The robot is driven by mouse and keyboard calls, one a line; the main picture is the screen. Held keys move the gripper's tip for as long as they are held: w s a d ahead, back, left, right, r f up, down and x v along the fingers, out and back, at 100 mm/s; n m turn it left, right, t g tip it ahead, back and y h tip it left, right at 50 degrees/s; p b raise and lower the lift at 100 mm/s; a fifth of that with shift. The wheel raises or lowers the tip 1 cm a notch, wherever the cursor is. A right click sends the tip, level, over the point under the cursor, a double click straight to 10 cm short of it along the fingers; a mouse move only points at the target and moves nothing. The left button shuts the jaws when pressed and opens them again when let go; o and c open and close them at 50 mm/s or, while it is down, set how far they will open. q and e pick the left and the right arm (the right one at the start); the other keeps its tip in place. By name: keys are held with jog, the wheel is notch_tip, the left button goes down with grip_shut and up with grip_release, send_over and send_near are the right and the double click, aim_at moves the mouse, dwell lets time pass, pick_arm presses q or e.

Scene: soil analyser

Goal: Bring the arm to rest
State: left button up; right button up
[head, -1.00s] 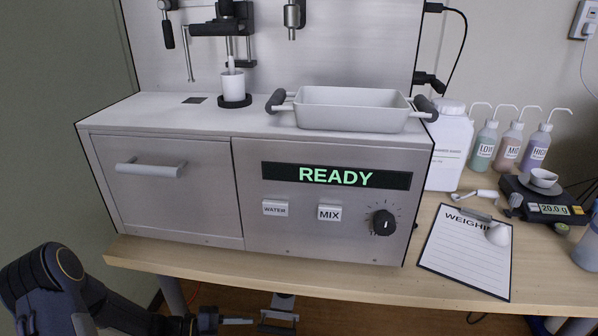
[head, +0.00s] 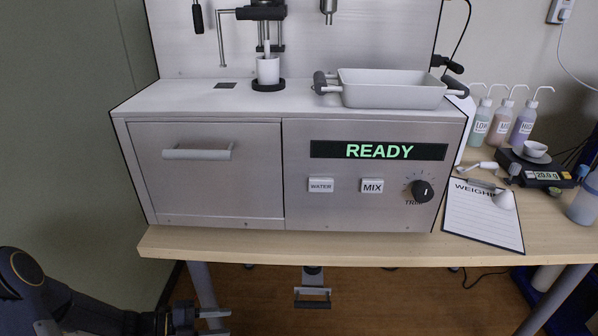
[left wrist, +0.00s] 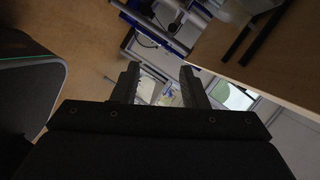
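My left gripper (head: 222,322) is low in the head view, below the table's front edge and left of centre. In the left wrist view my left gripper (left wrist: 160,85) shows its two dark fingers spread apart with nothing between them. It touches nothing that I can see. My right gripper is in neither view.
The wooden table (head: 350,250) carries the soil analyser (head: 210,215), whose display (head: 379,151) reads READY. A grey tray (head: 392,95) and a white cup (head: 268,70) are on top. A clipboard (head: 484,226) lies at right. A small bracket (head: 312,296) is below the table.

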pick_arm(q)
jog(key=s+d+r+m+g+y, duration=0.1)
jog(key=s+r+m+g+y, duration=0.15)
jog(key=r+m, duration=0.55)
jog(key=s+d+r+m+g+y, duration=0.15)
jog(key=s+r+m, duration=0.3)
jog(key=m, duration=0.55)
jog(key=s+a+r+m+t+y, duration=0.2)
jog(key=s+r+m+t+y, duration=0.3)
jog(key=m, duration=0.7)
jog(key=s+a+r+m+y, duration=0.1)
jog(key=s+r+m+y, duration=0.1)
jog(key=s+m, duration=0.75)
notch_tip(320, 180, up, 24)
jog(key=w+m+p, duration=0.2)
jog(key=m+p, duration=0.1)
jog(key=p, duration=2.1)
jog(key=shift+a, duration=0.25)
jog(key=shift+r, duration=0.1)
